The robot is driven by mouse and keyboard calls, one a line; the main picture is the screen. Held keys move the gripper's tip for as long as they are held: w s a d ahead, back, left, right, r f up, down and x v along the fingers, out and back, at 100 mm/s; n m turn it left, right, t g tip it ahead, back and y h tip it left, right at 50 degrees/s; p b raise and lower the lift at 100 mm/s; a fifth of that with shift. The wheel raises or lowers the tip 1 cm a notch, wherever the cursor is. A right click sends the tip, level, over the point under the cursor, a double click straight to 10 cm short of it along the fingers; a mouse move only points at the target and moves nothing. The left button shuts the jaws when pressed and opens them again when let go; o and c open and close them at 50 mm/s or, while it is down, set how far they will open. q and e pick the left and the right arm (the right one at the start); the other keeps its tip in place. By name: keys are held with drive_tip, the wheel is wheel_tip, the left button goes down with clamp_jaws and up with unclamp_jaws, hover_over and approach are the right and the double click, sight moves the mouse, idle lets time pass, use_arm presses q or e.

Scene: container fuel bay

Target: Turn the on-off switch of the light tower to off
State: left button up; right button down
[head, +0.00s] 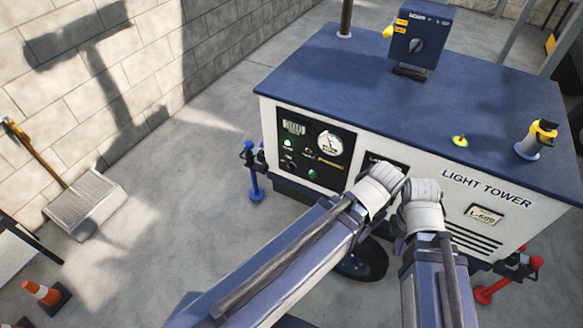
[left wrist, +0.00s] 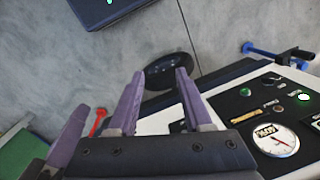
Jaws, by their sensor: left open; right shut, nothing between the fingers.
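The light tower (head: 484,190) is a white cabinet with a blue top. Its black control panel (head: 316,138) has a green lamp (head: 288,143), a gauge and small knobs. The panel also shows in the left wrist view, with the white gauge (left wrist: 275,138). A second black plate (head: 385,159) is partly covered by my left wrist; I cannot tell which control is the on-off switch. My left gripper (left wrist: 160,75) is open and empty, beside the panel. My right gripper (head: 399,244) is shut and empty in front of the cabinet, its fingers mostly hidden.
A blue box with a rotary knob (head: 416,44) stands on the tower's top, with a yellow-black beacon (head: 537,139) at right. A blue jack (head: 253,172) and red jack (head: 507,277) flank the base. A wheel (head: 362,262) sits below.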

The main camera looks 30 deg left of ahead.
use_arm(q)
drive_tip(key=shift+f, duration=0.15)
drive_tip(key=shift+c, duration=0.4)
drive_tip(key=w+a+f+n+t+h+b, duration=0.1)
drive_tip(key=w+a+f+t+h+b, duration=0.2)
drive_tip(key=w+f+b, duration=0.8)
drive_tip(key=w+a+f+t+h+b, duration=0.2)
drive_tip(key=w+f+t+h+b, duration=0.45)
drive_tip(key=b, duration=0.85)
drive_tip(key=n+t+y+b, duration=0.8)
drive_tip(key=n+t+b, duration=0.1)
drive_tip(key=b, duration=1.4)
approach(291, 167)
drive_tip(key=shift+w+a+f, duration=0.1)
drive_tip(key=shift+w+f, duration=0.05)
drive_tip(key=shift+w, duration=3.75)
